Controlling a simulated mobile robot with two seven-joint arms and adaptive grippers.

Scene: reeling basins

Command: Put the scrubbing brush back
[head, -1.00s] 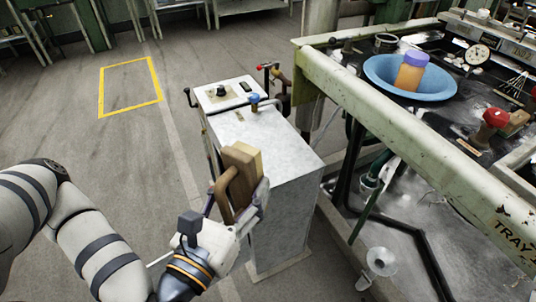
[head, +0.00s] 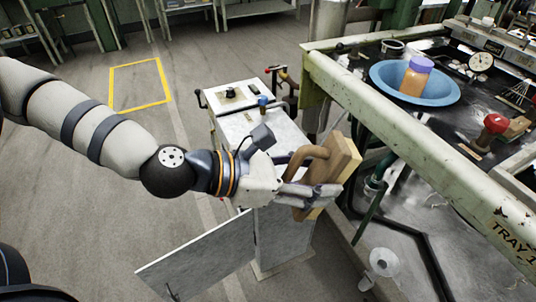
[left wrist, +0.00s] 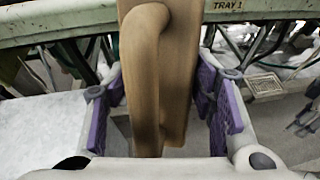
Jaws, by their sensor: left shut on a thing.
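The scrubbing brush (head: 344,160) is a pale wooden block with a brown curved handle. My left gripper (head: 312,194) is shut on it and holds it in the air, between the white cabinet and the tray bench. In the left wrist view the brush (left wrist: 180,75) stands upright between the purple-padded fingers (left wrist: 160,108), with its handle toward the camera. My right gripper is in neither view.
The white cabinet (head: 285,235) stands behind my arm, with a panel (head: 200,262) jutting out at lower left. The green-edged bench (head: 400,120) at right carries a blue basin (head: 440,92) with an orange jar (head: 416,76). Floor at left is clear.

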